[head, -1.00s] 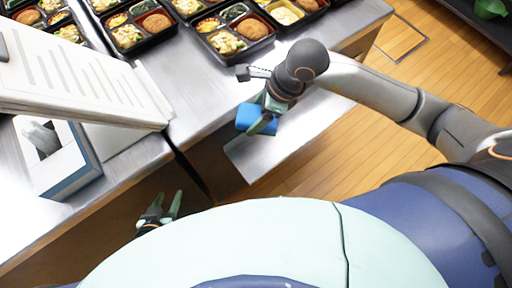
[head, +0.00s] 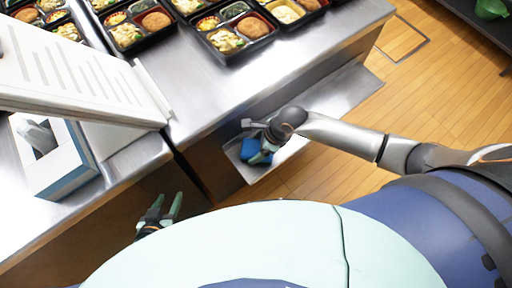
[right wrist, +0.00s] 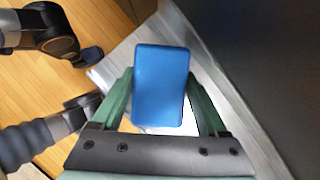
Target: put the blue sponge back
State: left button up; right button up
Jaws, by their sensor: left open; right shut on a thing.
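The blue sponge (head: 252,150) is held in my right gripper (head: 262,156), over or at the low metal shelf (head: 256,173) on the side of the counter. In the right wrist view the sponge (right wrist: 160,88) sits between the two green fingers of my right gripper (right wrist: 165,100), with the pale shelf surface (right wrist: 125,52) behind it. I cannot tell whether the sponge touches the shelf. My left gripper (head: 173,208) is open and empty, low at the front below the counter edge.
Several bento trays (head: 228,38) stand at the back of the metal counter. A white slatted machine part (head: 85,75) and a blue-and-white box (head: 50,165) are at the left. The counter edge lies just behind my right gripper. Wooden floor (head: 440,90) is open at the right.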

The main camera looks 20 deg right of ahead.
jog(key=shift+f, duration=0.3)
jog(key=o, duration=1.2)
jog(key=shift+r, duration=0.1)
jog(key=p+v, duration=0.1)
jog(key=v, duration=1.1)
jog(key=shift+s, duration=0.15)
